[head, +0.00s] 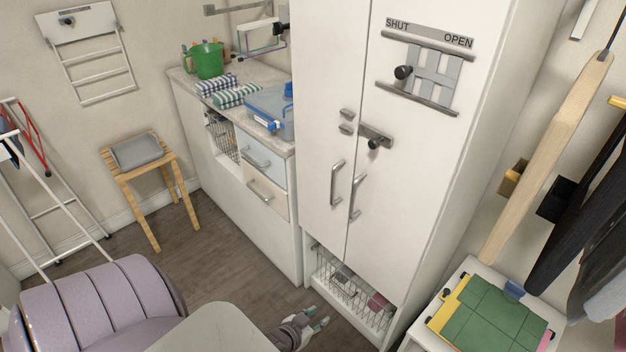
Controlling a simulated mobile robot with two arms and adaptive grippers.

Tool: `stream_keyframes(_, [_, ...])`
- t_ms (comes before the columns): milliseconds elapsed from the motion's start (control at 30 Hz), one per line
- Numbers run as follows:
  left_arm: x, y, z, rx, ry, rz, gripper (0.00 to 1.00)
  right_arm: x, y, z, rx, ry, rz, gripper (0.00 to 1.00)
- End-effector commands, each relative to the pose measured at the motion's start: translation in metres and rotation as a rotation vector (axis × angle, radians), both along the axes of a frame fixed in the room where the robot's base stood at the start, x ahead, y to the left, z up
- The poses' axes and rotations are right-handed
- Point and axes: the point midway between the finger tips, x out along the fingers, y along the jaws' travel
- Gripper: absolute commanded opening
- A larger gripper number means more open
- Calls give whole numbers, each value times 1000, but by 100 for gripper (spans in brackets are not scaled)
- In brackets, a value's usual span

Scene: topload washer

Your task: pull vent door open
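A vent panel (434,75) is set high in the right door of the tall white cabinet (400,140). It has pale grey slats between two slanted metal rails and a black knob (403,72) near its left end. A label above reads SHUT (397,24) at the left and OPEN (458,41) at the right. The knob is nearer the SHUT side. My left gripper (318,321) is at the bottom centre, low in front of the cabinet and far from the vent. Its two pale green-tipped fingers look apart, with nothing between them. My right gripper is out of view.
The cabinet has a latch (375,138) and two bar handles (337,183). A wire basket (350,290) sits below its doors. A counter with a green mug (205,60) stands left, a wooden stool (150,155) farther left.

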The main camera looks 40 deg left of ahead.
Motion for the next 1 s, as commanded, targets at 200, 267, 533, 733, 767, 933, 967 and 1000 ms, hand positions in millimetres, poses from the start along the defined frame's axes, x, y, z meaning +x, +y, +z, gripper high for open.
stream_keyframes(200, [-16,-7,-27,-2,64,-11,36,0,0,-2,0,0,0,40])
stream_keyframes(267, [-18,-8,-30,-2,74,-13,36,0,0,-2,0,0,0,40])
stream_keyframes(533, [-22,-10,-36,-1,89,-17,36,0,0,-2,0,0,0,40])
stream_keyframes(733, [-22,-10,-36,-2,89,-16,36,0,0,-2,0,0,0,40])
stream_keyframes(767, [-22,-10,-36,-2,89,-16,36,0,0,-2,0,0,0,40])
stream_keyframes(933, [-22,-10,-36,-1,88,-16,36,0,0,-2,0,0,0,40])
stream_keyframes(967, [-22,-10,-36,-1,89,-16,36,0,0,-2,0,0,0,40])
stream_keyframes(1000, [-23,-11,-37,-1,93,-17,36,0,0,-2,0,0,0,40])
